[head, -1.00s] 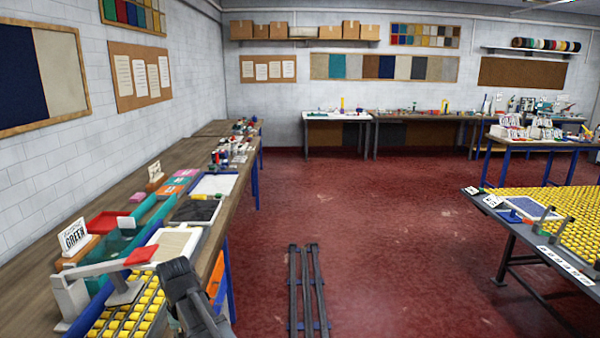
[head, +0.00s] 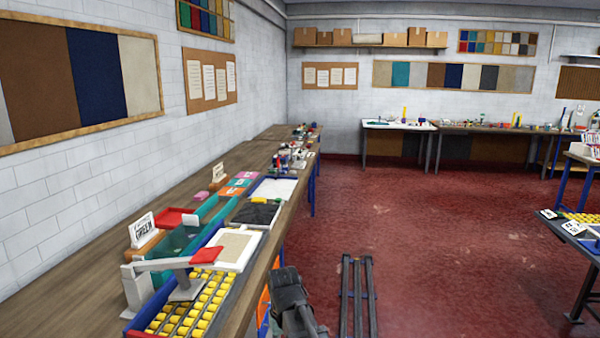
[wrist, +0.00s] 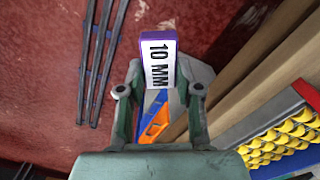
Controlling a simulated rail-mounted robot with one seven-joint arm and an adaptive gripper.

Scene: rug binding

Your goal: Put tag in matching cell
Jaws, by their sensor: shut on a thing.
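In the wrist view, my gripper (wrist: 160,92) is shut on a purple tag (wrist: 169,37) with a white face reading "10 MM". The tag sticks out beyond the fingers, held clear above the floor beside the bench edge. In the head view, a dark part of my arm (head: 288,298) shows at the bottom, right of the bench; the tag cannot be made out there. Small pink, orange and teal blocks (head: 240,182) lie on the bench, but no cell marked 10 MM can be read.
The long wooden bench (head: 85,290) runs along the left wall. On it are a yellow roller tray (head: 190,318), a white-framed beige panel (head: 235,248), a red tray (head: 175,217) and a "GREEN" card (head: 142,231). Dark floor rails (head: 357,295) lie right of it; red floor is open beyond.

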